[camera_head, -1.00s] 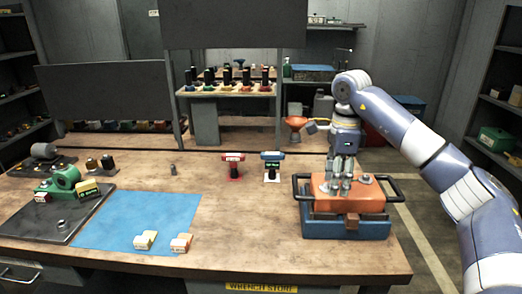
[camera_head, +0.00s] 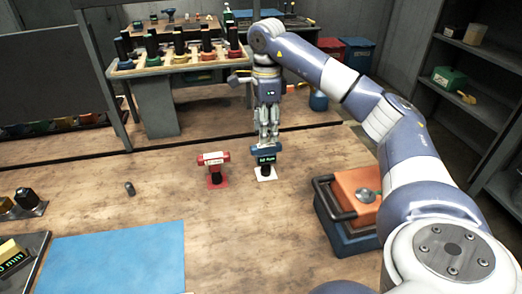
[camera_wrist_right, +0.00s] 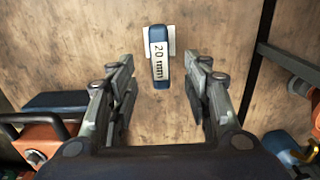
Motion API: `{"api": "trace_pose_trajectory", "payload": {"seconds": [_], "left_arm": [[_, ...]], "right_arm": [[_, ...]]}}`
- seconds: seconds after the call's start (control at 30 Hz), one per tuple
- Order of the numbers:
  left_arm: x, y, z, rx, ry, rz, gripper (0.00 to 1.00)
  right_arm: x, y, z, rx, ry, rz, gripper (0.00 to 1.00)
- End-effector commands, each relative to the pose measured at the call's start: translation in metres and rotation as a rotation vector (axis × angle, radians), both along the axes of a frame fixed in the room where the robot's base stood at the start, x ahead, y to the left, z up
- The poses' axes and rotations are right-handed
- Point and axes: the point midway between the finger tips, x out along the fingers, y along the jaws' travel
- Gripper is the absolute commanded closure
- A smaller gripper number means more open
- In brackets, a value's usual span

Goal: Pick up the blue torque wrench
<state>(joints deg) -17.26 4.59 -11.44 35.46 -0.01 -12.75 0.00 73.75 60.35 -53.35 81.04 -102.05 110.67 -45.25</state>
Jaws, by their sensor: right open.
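The blue torque wrench (camera_head: 266,151) stands upright on a small white base on the wooden bench, with a dark display on its front. In the right wrist view its blue top (camera_wrist_right: 161,71) carries a "20 mm" label and lies between and just beyond the fingers. My right gripper (camera_head: 267,138) points down directly above the wrench. In the right wrist view the gripper (camera_wrist_right: 165,78) is open, one finger on each side, with nothing held. Whether the fingertips touch the wrench cannot be told. My left gripper is not in view.
A similar red tool (camera_head: 214,160) stands close to the left. An orange and blue toolbox (camera_head: 345,230) with black handles is to the right. A blue mat (camera_head: 115,262) lies front left. A rack of colored tools (camera_head: 175,60) stands behind. The bench front centre is clear.

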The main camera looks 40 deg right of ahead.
Motion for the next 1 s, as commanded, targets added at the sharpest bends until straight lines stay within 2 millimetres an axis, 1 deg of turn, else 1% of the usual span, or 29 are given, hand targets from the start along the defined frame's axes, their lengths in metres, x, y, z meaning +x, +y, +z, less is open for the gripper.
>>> {"api": "trace_pose_trajectory", "payload": {"seconds": [0.03,0.1,0.27,0.37,0.5,0.6,0.7,0.87,0.9,0.97,1.0], "left_arm": [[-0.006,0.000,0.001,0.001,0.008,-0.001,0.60],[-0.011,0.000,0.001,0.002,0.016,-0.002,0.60],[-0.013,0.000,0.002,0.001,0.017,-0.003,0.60],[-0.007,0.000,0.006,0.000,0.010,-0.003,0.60],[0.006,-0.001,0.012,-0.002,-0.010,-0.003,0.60],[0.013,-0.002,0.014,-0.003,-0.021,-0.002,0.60],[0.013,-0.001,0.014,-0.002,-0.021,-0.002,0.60],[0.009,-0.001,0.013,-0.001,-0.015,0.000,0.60],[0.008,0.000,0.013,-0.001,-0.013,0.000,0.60],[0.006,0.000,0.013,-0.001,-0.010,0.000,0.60],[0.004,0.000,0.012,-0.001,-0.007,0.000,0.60]], "right_arm": [[-0.001,-0.001,-0.008,-0.001,0.004,-0.001,0.55],[-0.001,-0.001,-0.017,-0.001,0.002,-0.001,0.55],[0.000,-0.001,-0.027,-0.001,0.000,-0.001,0.55],[-0.002,-0.001,-0.039,-0.001,0.003,-0.001,0.55],[-0.002,-0.002,-0.061,0.000,0.004,0.000,0.55],[-0.002,-0.001,-0.072,0.000,0.001,0.000,0.55],[-0.001,-0.001,-0.077,0.000,-0.001,0.000,0.55],[-0.001,-0.002,-0.077,0.000,-0.002,0.000,0.55],[-0.001,-0.002,-0.077,0.000,-0.002,0.000,0.57],[-0.001,-0.001,-0.077,0.000,-0.001,0.000,0.71],[-0.001,-0.002,-0.077,0.000,-0.001,0.000,0.80]]}}
